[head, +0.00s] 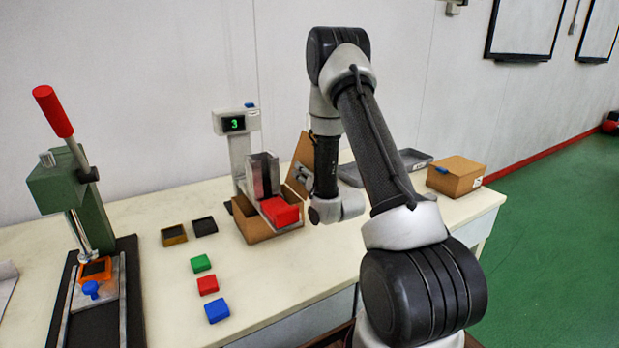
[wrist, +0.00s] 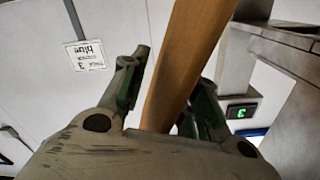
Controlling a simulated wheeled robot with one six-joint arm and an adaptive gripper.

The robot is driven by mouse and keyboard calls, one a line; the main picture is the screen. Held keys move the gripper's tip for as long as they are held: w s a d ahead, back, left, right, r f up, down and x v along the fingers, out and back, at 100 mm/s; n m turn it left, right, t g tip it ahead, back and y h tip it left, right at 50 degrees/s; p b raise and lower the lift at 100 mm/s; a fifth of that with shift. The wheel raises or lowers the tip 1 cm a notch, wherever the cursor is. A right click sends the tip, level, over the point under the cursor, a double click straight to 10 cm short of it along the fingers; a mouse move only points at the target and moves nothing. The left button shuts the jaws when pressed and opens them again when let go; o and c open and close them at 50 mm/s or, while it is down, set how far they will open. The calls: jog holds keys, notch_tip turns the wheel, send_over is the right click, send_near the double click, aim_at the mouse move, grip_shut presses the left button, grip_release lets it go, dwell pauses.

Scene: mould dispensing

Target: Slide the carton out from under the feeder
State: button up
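The brown cardboard carton (head: 251,226) stands open under the feeder (head: 241,158), with a raised flap (head: 301,158) on its right. A red block (head: 280,212) sits at the feeder's outlet, over the carton. My gripper (head: 302,175) is at the raised flap, partly hidden behind my arm. In the wrist view the flap (wrist: 180,65) runs between the two fingers of my gripper (wrist: 170,85). A gap shows between the left finger and the flap; contact on the right side is unclear. The feeder's display reads 3 (head: 235,123).
A closed carton (head: 457,175) and grey trays (head: 414,159) stand at the right. Green (head: 201,263), red (head: 207,284) and blue (head: 217,311) blocks lie in front. A green press (head: 75,190) stands left. A note (wrist: 87,54) on the wall reads blue 3.

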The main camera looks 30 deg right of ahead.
jog(key=shift+w, duration=0.45)
grip_shut()
